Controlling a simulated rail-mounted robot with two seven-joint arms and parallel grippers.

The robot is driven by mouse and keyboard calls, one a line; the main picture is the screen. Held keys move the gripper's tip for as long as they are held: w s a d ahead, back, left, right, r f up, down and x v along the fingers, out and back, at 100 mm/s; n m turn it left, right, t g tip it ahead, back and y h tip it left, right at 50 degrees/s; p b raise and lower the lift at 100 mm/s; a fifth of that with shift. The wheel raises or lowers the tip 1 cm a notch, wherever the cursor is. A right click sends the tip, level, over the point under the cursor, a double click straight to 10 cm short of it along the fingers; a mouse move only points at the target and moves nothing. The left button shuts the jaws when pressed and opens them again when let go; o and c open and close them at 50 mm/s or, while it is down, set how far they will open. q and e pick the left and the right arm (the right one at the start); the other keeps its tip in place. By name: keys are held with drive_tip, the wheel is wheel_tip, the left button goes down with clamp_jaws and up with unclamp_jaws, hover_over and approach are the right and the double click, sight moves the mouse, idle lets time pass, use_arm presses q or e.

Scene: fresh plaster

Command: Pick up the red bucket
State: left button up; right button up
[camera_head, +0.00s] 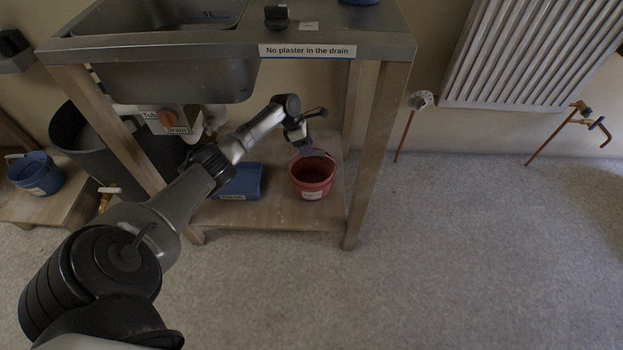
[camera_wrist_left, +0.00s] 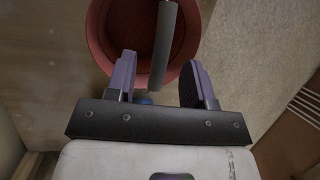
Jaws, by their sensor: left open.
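The red bucket (camera_head: 312,178) stands upright on the low wooden shelf under the sink, near the shelf's right end, with a pale label on its front. My left gripper (camera_head: 303,151) is at the bucket's top, by the rim. In the left wrist view the red bucket (camera_wrist_left: 108,38) lies beyond the fingers, and its grey handle (camera_wrist_left: 163,45) runs between the two fingers of my open left gripper (camera_wrist_left: 160,75). I cannot tell whether a finger touches the handle. My right gripper is not in view.
The sink bench (camera_head: 350,44) stands above the shelf (camera_head: 270,215), with its front right leg (camera_head: 375,150) beside the bucket. A blue tray (camera_head: 242,181) lies left of the bucket. A dark tub (camera_head: 85,130) and a blue bucket (camera_head: 36,175) are further left. The floor at right is clear.

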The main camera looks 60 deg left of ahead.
use_arm(q)
drive_tip(key=b+x, duration=0.1)
drive_tip(key=x, duration=0.2)
drive_tip(key=shift+d+f+b, duration=0.2)
drive_tip(key=shift+f+b, duration=0.1)
drive_tip(key=shift+b, duration=0.05)
drive_tip(key=shift+w, duration=0.1)
drive_tip(key=shift+c, duration=0.2)
drive_tip(key=c, duration=0.7)
clamp_jaws()
drive_tip(key=shift+r, duration=0.1)
